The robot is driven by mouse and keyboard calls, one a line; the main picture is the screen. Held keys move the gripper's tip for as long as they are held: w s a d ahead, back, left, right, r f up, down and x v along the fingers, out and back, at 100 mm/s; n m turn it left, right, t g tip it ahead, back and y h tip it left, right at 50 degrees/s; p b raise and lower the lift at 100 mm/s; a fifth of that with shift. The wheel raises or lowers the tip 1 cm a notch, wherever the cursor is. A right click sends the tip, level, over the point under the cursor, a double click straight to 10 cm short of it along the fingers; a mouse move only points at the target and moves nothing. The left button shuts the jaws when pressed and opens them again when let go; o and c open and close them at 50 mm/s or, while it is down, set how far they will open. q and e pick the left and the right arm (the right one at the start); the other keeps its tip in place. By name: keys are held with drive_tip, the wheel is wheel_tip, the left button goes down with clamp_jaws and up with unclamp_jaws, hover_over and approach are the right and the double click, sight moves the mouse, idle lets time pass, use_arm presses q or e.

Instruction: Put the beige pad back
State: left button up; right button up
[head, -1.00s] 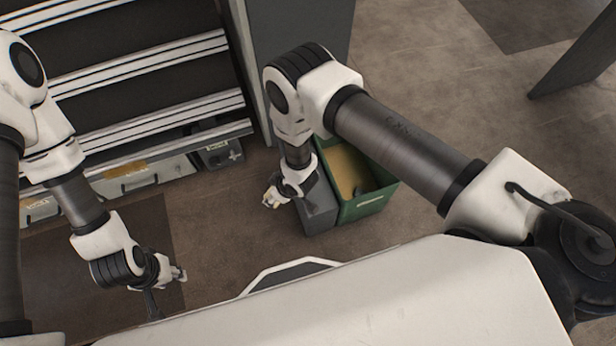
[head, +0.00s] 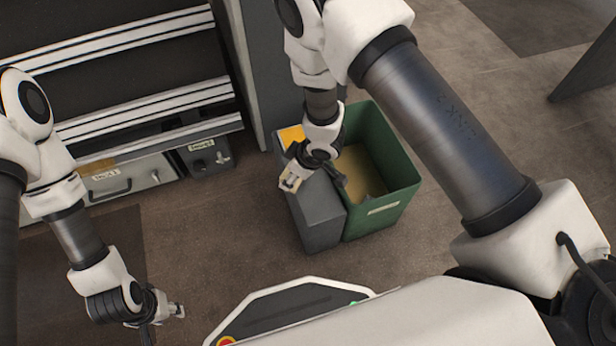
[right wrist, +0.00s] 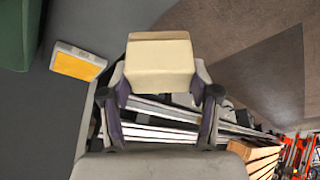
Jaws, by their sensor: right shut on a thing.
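The beige pad (right wrist: 160,65) is a pale block with a tan edge, held between the two fingers of my right gripper (right wrist: 160,92) in the right wrist view. In the head view my right gripper (head: 291,180) is above the left side of a grey box, with the pad (head: 289,183) showing small at its tip. My left gripper (head: 165,320) hangs at the lower left of the head view, its fingers apart with nothing seen between them.
Shelving with pale rails (head: 150,108) and labelled drawers (head: 125,185) are at left. Floor in front is clear.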

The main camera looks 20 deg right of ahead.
drive_tip(key=w+d, duration=0.2)
drive_tip(key=d, duration=0.1)
drive_tip(key=w+d, duration=0.1)
drive_tip(key=shift+d+f+b, duration=0.15)
drive_tip(key=shift+d+b, duration=0.2)
drive_tip(key=f+b, duration=0.3)
drive_tip(key=f, duration=0.1)
drive_tip(key=shift+w+d, duration=0.2)
drive_tip(key=shift+d, duration=0.05)
drive_tip(key=shift+r, duration=0.25)
drive_tip(key=shift+c, duration=0.5)
drive_tip(key=shift+f, duration=0.2)
drive_tip(key=o, duration=1.1)
drive_tip(key=shift+r, duration=0.1)
